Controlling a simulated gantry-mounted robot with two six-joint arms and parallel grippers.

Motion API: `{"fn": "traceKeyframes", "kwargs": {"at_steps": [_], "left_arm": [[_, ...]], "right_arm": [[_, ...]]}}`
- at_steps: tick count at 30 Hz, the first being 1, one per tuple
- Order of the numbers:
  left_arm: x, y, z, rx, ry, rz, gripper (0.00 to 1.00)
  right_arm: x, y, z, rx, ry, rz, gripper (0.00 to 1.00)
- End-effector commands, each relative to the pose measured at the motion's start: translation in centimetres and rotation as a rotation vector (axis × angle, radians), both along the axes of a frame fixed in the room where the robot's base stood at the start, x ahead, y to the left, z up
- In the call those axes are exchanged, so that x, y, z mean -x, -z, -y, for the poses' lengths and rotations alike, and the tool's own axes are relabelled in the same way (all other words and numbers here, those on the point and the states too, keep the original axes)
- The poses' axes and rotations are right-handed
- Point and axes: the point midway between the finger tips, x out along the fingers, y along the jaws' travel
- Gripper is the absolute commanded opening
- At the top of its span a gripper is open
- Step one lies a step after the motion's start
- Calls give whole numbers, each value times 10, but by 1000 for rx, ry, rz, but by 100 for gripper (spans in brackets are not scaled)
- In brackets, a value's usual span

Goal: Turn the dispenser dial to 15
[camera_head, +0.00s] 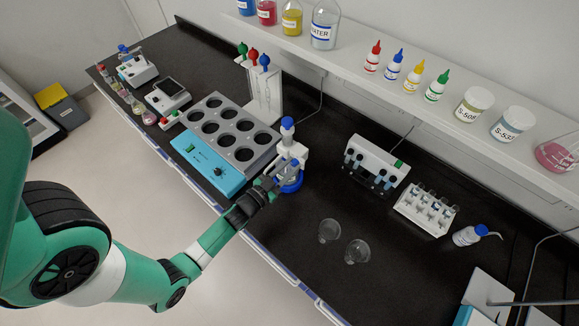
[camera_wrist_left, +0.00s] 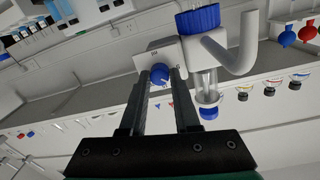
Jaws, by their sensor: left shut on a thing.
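The dispenser (camera_head: 291,150) stands upright on the black bench, white with a blue cap on top and a blue collar at its base. In the left wrist view its white body (camera_wrist_left: 205,50) carries a blue ribbed collar and a curved white spout (camera_wrist_left: 243,45). The blue dial (camera_wrist_left: 159,74) sits on the dispenser's white face. My left gripper (camera_wrist_left: 162,80) is shut on the dial, one finger on each side. In the head view the left gripper (camera_head: 268,184) reaches the dispenser from the front left. The number on the dial is too small to read. My right gripper is not in view.
A blue-fronted block with round wells (camera_head: 222,135) stands close left of the dispenser. A pipette stand (camera_head: 262,90) is behind it. Two glass dishes (camera_head: 329,231) lie to the front right. A white tube rack (camera_head: 426,208) stands farther right. Bench space between these is clear.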

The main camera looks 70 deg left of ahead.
Motion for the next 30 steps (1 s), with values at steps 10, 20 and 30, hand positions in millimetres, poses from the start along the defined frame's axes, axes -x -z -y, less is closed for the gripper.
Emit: {"fn": "traceKeyframes", "kwargs": {"at_steps": [10, 20, 30], "left_arm": [[0, 0, 0, -28, 1, -15, 0], [0, 0, 1, -193, 0, -103, 0], [0, 1, 1, -447, 1, -240, 0]], "right_arm": [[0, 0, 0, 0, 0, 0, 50], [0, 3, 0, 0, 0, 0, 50], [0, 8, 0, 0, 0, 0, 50]]}}
